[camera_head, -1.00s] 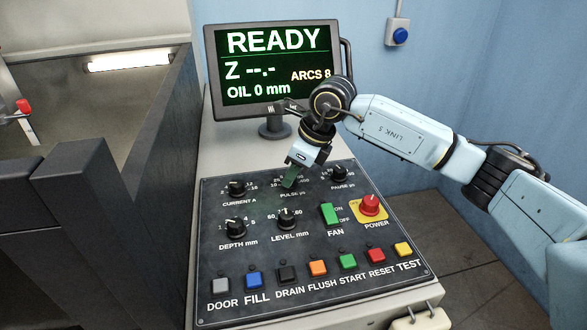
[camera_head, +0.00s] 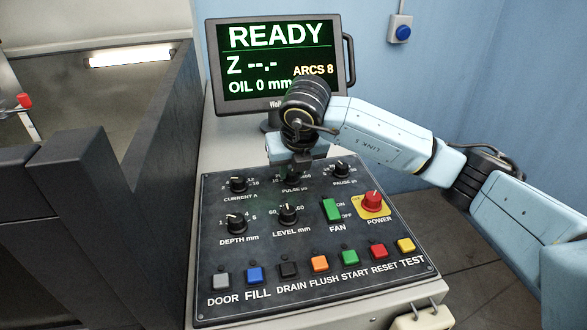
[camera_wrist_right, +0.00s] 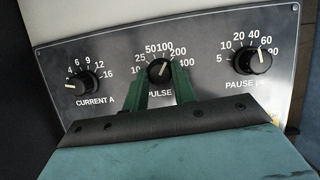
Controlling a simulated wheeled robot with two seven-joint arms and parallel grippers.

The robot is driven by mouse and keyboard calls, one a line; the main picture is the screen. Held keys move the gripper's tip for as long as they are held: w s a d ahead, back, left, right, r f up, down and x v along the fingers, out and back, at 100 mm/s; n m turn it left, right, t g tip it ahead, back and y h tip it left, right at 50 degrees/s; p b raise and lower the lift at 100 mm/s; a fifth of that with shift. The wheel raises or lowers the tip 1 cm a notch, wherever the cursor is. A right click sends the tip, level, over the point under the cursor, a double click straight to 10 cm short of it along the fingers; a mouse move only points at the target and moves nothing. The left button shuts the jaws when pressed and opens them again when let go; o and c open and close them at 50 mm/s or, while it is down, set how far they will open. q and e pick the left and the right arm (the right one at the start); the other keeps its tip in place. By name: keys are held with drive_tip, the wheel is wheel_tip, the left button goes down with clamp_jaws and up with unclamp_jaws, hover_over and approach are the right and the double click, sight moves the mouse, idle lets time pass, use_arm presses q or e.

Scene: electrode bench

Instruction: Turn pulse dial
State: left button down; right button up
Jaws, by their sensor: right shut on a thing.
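The pulse dial (camera_wrist_right: 161,72) is a black knob with a white pointer line, in the upper row of the panel between the current dial (camera_wrist_right: 83,83) and the pause dial (camera_wrist_right: 258,62). Its pointer leans up and right, toward the 100 mark. My right gripper (camera_wrist_right: 162,82) has its two green fingers on either side of the pulse dial and is shut on it. In the head view my right gripper (camera_head: 300,172) comes down over the dial and hides most of it. My left gripper is not in view.
The sloped black control panel (camera_head: 262,245) carries a depth dial (camera_head: 236,223), a level dial (camera_head: 287,214), a green fan switch (camera_head: 331,209), a red power knob (camera_head: 371,201) and a row of coloured buttons. A screen (camera_head: 278,62) reading READY stands behind the gripper.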

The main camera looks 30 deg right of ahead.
drive_tip(key=m+h, duration=0.1)
drive_tip(key=m, duration=0.1)
drive_tip(key=shift+a+m, duration=0.15)
drive_tip(key=shift+m, duration=0.25)
drive_tip(key=shift+m+g+h, duration=0.4)
drive_tip(key=shift+m, duration=0.4)
drive_tip(key=shift+w+m, duration=0.1)
drive_tip(key=shift+m, duration=0.4)
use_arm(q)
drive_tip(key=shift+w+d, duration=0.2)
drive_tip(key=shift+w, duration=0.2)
use_arm(e)
drive_tip(key=shift+a+m+g+h, duration=0.1)
drive_tip(key=shift+m+g+h, duration=0.35)
drive_tip(key=shift+m, duration=0.75)
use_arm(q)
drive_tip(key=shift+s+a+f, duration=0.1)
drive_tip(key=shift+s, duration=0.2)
use_arm(e)
drive_tip(key=shift+m, duration=0.3)
drive_tip(key=o, duration=1)
drive_tip(key=shift+c, duration=0.2)
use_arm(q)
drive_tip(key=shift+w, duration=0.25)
